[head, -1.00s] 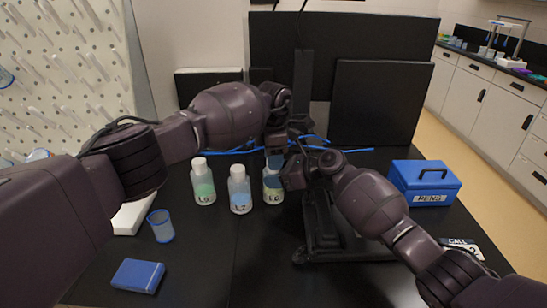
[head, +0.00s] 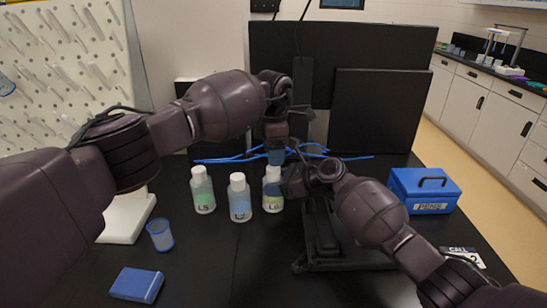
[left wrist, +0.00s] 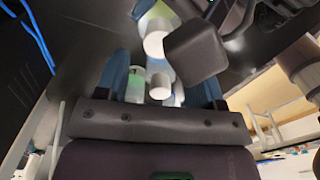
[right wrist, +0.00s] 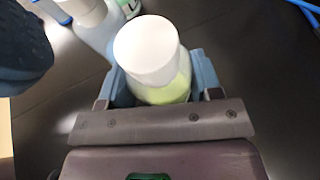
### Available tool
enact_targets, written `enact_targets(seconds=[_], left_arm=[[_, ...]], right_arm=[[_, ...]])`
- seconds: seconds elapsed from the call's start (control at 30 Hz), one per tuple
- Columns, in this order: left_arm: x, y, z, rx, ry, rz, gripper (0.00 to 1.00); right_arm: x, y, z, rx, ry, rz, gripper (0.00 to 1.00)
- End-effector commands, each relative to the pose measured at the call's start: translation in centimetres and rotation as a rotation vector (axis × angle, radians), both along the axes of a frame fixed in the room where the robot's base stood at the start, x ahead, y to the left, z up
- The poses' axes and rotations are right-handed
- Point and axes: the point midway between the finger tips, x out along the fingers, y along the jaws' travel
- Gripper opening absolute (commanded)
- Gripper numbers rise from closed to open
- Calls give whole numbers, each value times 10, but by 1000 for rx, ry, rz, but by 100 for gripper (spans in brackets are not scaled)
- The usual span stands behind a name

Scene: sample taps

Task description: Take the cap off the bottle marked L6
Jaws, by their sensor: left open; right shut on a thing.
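The bottle marked L6 (head: 272,198) stands upright on the black bench, rightmost of three, with yellow-green liquid. Its white cap (head: 272,172) is on; the cap also shows in the right wrist view (right wrist: 147,45). My right gripper (head: 284,184) is shut around the bottle's body from the right, below the cap. My left gripper (head: 277,157) is open and empty, just above the cap and apart from it. In the left wrist view a white cap (left wrist: 155,42), seemingly L6's, lies past the fingertips, beside my dark right gripper.
A blue-liquid bottle (head: 240,200) and a green-liquid bottle (head: 203,192), both capped, stand close on the left. A blue cup (head: 160,235), a blue box (head: 137,284), a blue PENS case (head: 424,190) and a black stand (head: 345,262) are around. Blue cables (head: 225,159) lie behind.

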Motion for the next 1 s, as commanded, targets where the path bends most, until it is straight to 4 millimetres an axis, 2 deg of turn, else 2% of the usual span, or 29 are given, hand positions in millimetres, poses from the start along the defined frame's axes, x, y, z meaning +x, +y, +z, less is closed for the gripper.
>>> enact_targets(seconds=[0.17, 0.33, 0.57, 0.83, 1.0], left_arm=[[2, -5, 17, -25, -10, -54, 62], [2, -4, 29, -23, -13, -246, 62], [0, -1, 34, -7, -5, -488, 62], [0, 1, 29, 2, 2, -594, 62], [-1, 0, 10, 0, 3, -595, 62]], right_arm=[[0, 0, 0, 0, 0, 0, 0], [0, 0, 0, 0, 0, -1, 0], [0, -1, 0, 0, 0, -1, 0], [0, -1, 0, 0, 0, -1, 0], [0, -1, 0, 0, 0, -1, 0]])
